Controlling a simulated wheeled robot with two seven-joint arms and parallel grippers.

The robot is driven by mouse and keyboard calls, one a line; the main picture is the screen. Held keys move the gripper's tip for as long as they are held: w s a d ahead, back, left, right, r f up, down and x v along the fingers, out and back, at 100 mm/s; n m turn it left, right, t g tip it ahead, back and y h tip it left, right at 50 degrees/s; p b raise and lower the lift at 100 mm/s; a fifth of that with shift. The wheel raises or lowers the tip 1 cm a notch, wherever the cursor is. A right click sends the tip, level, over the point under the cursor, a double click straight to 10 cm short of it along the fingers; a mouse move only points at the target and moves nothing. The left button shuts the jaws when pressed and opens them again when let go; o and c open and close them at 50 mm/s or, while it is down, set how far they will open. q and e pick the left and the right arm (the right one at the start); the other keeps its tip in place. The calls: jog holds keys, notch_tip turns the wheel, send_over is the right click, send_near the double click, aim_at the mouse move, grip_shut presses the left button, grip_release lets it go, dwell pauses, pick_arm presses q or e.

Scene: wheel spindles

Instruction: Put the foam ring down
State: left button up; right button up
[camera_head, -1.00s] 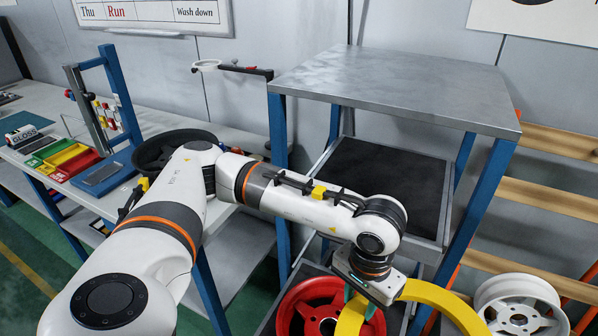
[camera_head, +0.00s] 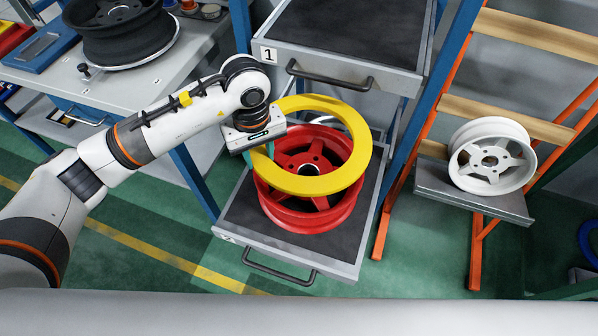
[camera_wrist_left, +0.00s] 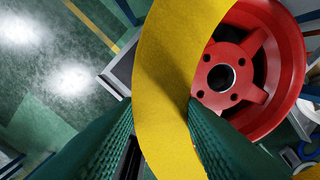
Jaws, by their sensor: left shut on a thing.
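The yellow foam ring (camera_head: 312,186) is held roughly flat over the red wheel (camera_head: 306,217), overlapping most of it in the head view. I cannot tell whether it touches the wheel. My left gripper (camera_head: 266,156) is shut on the ring's left side. In the left wrist view, the green ridged fingers (camera_wrist_left: 165,135) stand on either side of the ring's band (camera_wrist_left: 165,70), with the red wheel (camera_wrist_left: 285,40) below and to the right. The wheel lies in the pulled-out lower drawer (camera_head: 240,216). My right gripper is not in view.
An upper drawer (camera_head: 350,30) marked 1 is just behind the ring. A white wheel (camera_head: 492,158) sits on a grey bracket to the right. Green floor is clear in front of the lower drawer.

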pick_arm(q)
jog(key=p, duration=0.1)
send_over(266, 190)
jog(key=f, duration=0.5)
jog(key=shift+w+f, duration=0.3)
jog(key=shift+w, duration=0.05)
notch_tip(266, 190, down, 4)
jog(key=shift+r+p, duration=0.2)
jog(key=shift+p, duration=0.2)
jog(key=shift+f, duration=0.35)
jog(key=o, duration=1)
notch_tip(266, 190, up, 11)
jog(key=shift+w+f+b, duration=0.1)
jog(key=shift+b, duration=1.05)
jog(key=shift+r, duration=0.65)
